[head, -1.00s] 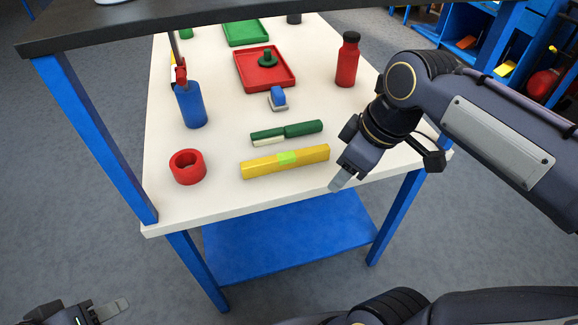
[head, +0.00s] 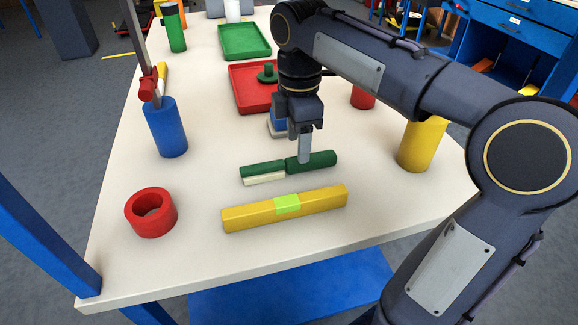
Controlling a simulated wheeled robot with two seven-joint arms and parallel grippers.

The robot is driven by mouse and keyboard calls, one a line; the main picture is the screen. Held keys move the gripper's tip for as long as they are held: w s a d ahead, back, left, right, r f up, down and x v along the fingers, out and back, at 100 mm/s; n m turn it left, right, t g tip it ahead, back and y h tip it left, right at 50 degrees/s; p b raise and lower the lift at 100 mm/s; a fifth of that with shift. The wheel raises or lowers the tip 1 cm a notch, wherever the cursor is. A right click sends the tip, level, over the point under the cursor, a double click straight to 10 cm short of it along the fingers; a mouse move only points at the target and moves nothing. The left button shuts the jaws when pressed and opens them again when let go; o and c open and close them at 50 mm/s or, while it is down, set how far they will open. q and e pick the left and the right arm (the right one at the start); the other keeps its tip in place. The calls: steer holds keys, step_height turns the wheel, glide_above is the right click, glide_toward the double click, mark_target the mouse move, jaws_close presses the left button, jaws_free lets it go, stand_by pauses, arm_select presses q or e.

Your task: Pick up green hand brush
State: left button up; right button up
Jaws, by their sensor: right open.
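The green hand brush (head: 321,160) lies on the white table (head: 200,262), with its pale bristles (head: 264,180) at the left end and its handle to the right. My right gripper (head: 304,158) points down at the handle, near its left part. The jaws are open, and a finger overlaps the handle in the picture. I cannot tell whether it touches the handle. My left gripper is out of view.
A yellow bar (head: 240,217) with a light green patch lies in front of the brush. A red ring (head: 151,212) and a blue cup (head: 165,128) stand to the left. A yellow cylinder (head: 422,145) stands to the right, and a red tray (head: 243,88) lies behind.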

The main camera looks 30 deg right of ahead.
mark_target(290, 166)
steer(key=f+b, duration=0.2)
steer(key=f, duration=0.3)
steer(key=shift+d+b, duration=0.2)
steer(key=shift+b, duration=0.15)
steer(key=c, duration=1.1)
steer(key=shift+r, duration=0.1)
